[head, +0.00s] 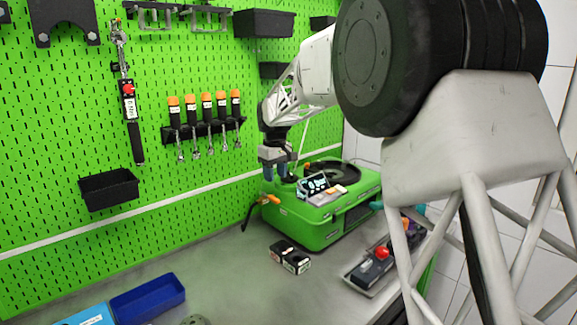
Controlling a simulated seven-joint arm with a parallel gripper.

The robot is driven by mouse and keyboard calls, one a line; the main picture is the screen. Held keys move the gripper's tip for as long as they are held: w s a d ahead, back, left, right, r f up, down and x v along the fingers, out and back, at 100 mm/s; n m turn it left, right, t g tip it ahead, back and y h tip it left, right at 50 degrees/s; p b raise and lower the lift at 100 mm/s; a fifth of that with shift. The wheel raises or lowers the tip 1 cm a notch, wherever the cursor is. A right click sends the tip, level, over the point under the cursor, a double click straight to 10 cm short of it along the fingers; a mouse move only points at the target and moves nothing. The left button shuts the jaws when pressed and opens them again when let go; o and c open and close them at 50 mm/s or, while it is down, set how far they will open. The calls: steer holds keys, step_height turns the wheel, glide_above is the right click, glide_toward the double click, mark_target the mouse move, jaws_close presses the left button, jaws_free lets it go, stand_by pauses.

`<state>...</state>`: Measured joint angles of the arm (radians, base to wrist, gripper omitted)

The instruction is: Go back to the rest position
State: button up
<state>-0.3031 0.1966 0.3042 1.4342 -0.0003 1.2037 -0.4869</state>
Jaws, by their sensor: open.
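My gripper (277,174) hangs at the end of my arm, pointing down, above the back left part of the green pump testbench (318,232). Its fingers look apart, and I see nothing held between them. The fingertips are small in the picture, and I cannot tell whether they touch the housing. The testbench has a dark round plate on top and a small display (313,185) near its front left edge.
A black box-shaped part (290,257) lies on the grey table in front of the testbench. A tray (352,276) with a red-knobbed device stands at right. A blue bin (148,300) is at front left.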

steer(key=s+d+r+m+t, duration=0.1)
steer(key=s+d+r+m, duration=0.15)
steer(key=s+d, duration=0.85)
steer(key=s+d+r+m, duration=0.25)
steer(key=s+d, duration=0.45)
steer(key=s, duration=0.8)
steer(key=s+d+f+m, duration=0.1)
steer(key=s+d+f, duration=0.1)
steer(key=s, duration=0.7)
steer(key=s+d+f+m+t, duration=0.1)
steer(key=s+d+f, duration=0.2)
steer(key=s, duration=0.6)
steer(key=s+d+f+m, duration=0.2)
steer(key=s+d+f, duration=0.1)
steer(key=s, duration=0.6)
steer(key=shift+s+d+f+t, duration=0.2)
steer(key=shift+s+f+t, duration=0.1)
steer(key=shift+s, duration=0.1)
